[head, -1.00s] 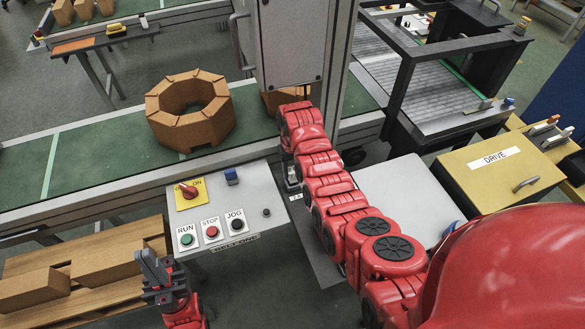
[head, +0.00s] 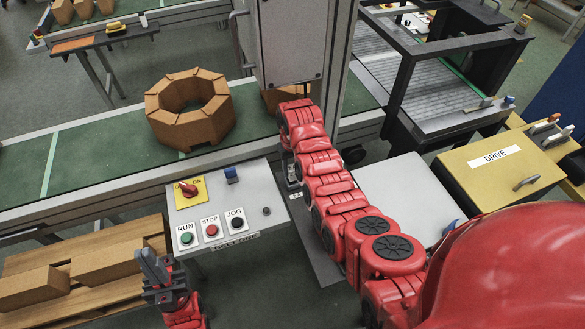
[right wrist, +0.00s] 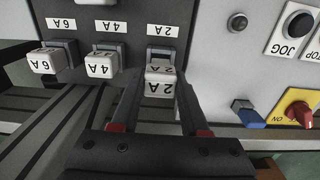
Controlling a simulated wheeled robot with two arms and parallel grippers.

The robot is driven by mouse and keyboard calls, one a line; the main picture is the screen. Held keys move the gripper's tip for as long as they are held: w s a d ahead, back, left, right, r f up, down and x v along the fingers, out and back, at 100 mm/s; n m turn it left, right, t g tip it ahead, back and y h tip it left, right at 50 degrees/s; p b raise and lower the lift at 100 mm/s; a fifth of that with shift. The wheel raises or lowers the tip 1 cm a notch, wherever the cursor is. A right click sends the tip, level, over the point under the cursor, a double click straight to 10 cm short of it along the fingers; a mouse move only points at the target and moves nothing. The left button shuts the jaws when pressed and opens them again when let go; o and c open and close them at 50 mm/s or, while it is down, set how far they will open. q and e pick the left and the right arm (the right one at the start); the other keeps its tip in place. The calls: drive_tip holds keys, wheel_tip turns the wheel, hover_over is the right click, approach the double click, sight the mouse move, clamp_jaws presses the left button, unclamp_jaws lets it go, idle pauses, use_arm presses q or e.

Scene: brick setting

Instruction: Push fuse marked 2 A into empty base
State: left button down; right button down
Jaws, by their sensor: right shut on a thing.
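The white fuse marked 2 A (right wrist: 160,88) is between the fingers of my right gripper (right wrist: 157,100), which is shut on it. Its lettering is upside down in the right wrist view. It is in front of the dark base (right wrist: 161,55) under the 2 A label (right wrist: 162,30); I cannot tell how deep it sits in it. In the head view my right arm covers most of this place. My left gripper (head: 158,268) is low in front of the button panel, holding nothing visible; its finger gap is unclear.
The fuses marked 4 A (right wrist: 100,65) and 6 A (right wrist: 45,60) sit beside it on the panel. A blue switch (right wrist: 248,113) and a red knob on a yellow plate (right wrist: 299,112) are on the other side. RUN, STOP and JOG buttons (head: 211,230) are near my left gripper.

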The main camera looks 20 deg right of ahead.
sight(292, 174)
drive_tip(key=shift+f+b, duration=0.2)
drive_tip(key=shift+b, duration=0.1)
idle(0.4)
drive_tip(key=shift+f+b, duration=1.05)
drive_tip(key=shift+f, duration=0.45)
drive_tip(key=shift+c, duration=1.6)
unclamp_jaws()
drive_tip(key=o, duration=0.3)
